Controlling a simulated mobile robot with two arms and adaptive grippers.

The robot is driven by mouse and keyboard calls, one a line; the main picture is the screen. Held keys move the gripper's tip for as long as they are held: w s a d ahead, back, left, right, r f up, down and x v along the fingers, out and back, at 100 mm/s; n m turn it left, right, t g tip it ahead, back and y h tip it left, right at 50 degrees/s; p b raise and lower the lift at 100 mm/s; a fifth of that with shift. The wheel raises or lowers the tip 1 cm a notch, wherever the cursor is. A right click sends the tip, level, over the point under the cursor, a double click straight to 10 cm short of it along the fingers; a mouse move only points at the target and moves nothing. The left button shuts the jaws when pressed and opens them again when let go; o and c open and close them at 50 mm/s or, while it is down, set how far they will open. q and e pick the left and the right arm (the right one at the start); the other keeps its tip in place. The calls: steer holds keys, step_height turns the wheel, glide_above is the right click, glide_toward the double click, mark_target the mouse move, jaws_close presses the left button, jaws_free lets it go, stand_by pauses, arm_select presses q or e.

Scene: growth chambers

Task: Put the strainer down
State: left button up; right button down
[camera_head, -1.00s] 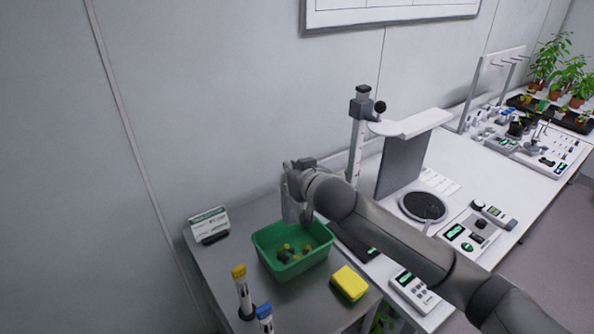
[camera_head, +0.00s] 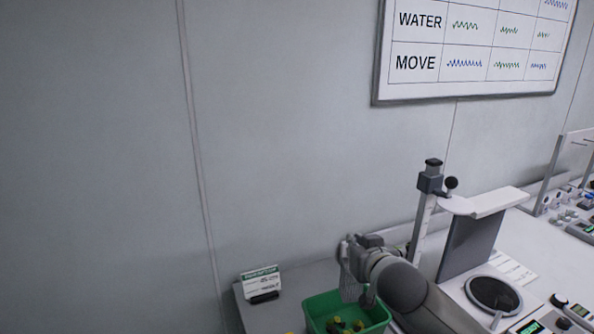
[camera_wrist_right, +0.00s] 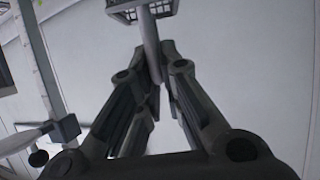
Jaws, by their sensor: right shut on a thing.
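The strainer (camera_wrist_right: 150,38) is in my right gripper in the wrist view. Its thin pale handle runs up between the fingertips to a gridded basket, cut off by the top edge. My right gripper (camera_wrist_right: 160,62) is shut on the handle. In the head view my right gripper (camera_head: 352,245) is above the back of a green tub (camera_head: 322,303), with a grey, mesh-like piece of the strainer (camera_head: 349,283) hanging below it. Whether that piece touches the tub I cannot tell. My left gripper is in neither view.
Small yellow and dark pieces (camera_head: 345,325) lie in the tub. A small sign (camera_head: 261,282) stands left of it. A stand with a post (camera_head: 428,205) and dark panel (camera_head: 468,245) is close on the right. The wall is behind.

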steer(key=s+d+f+h+b, duration=0.1)
steer(key=s+d+b, duration=0.2)
steer(key=s+b, duration=0.4)
steer(key=s, duration=0.6)
steer(key=shift+s+d+f+m+b, duration=0.2)
steer(key=shift+s+f+m+b, duration=0.2)
